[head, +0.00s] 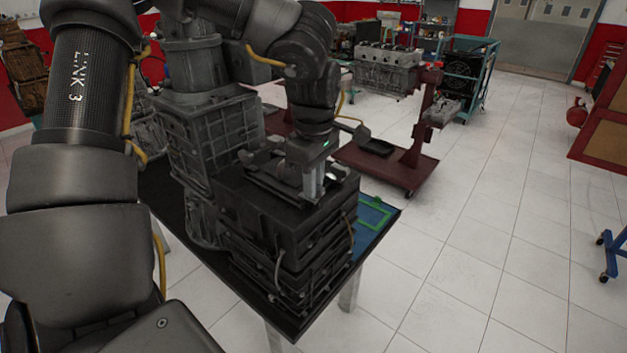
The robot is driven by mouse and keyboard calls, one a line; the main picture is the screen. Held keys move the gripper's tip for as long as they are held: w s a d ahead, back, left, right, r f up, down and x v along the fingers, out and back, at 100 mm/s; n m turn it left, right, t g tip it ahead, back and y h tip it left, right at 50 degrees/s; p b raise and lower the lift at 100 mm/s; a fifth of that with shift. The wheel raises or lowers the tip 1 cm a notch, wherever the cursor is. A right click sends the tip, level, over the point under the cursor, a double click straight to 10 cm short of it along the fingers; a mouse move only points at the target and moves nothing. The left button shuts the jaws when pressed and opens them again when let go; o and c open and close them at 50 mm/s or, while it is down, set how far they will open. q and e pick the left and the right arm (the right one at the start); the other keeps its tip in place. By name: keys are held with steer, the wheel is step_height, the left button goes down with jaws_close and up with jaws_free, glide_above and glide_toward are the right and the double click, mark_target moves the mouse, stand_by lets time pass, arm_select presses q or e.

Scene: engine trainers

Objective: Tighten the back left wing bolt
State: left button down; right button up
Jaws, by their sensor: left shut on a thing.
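My left gripper (314,188) points straight down over the top of a dark, boxy engine trainer unit (280,225) on the table. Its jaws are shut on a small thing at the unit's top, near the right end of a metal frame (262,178). The jaws hide most of what they grip; by its place it appears to be a wing bolt, but I cannot make out its wings. I cannot tell any other wing bolt apart in this view. My right gripper is not in view.
The unit stands on a dark-topped table (374,232) with a blue and green patch at its right end. A grey engine casting (205,130) stands close behind and left. A red engine stand (412,165) is beyond. White tiled floor (490,260) lies free at right.

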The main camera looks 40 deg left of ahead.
arm_select(q)
steer(key=shift+m, duration=0.6)
steer(key=c, duration=1.4)
jaws_free()
steer(key=shift+r, duration=0.5)
step_height(320, 180, up, 10)
steer(key=shift+f, duration=0.15)
